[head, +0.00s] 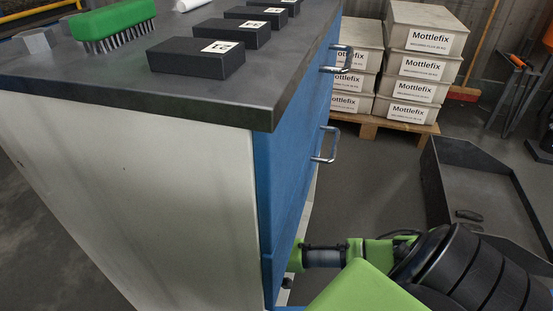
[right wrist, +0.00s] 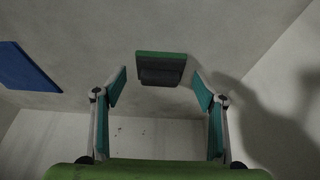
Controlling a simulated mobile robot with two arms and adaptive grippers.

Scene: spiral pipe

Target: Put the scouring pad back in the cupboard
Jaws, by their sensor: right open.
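The scouring pad (right wrist: 161,69), green with a dark layer, lies on a pale grey surface in the right wrist view. My right gripper (right wrist: 160,85) is open, one finger on each side of the picture, with the pad just beyond the fingertips and apart from them. The cupboard is the pale-sided cabinet with blue fronts (head: 290,150) in the head view. My right arm reaches to its lower front, where the gripper itself is hidden. My left gripper is not in view.
A green brush (head: 113,22) and several black labelled blocks (head: 197,54) lie on the dark top (head: 130,85). Stacked Mottlefix boxes (head: 413,67) stand on a pallet (head: 385,127). A dark open tray (head: 480,190) is on the floor at right. Pale walls surround the right gripper.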

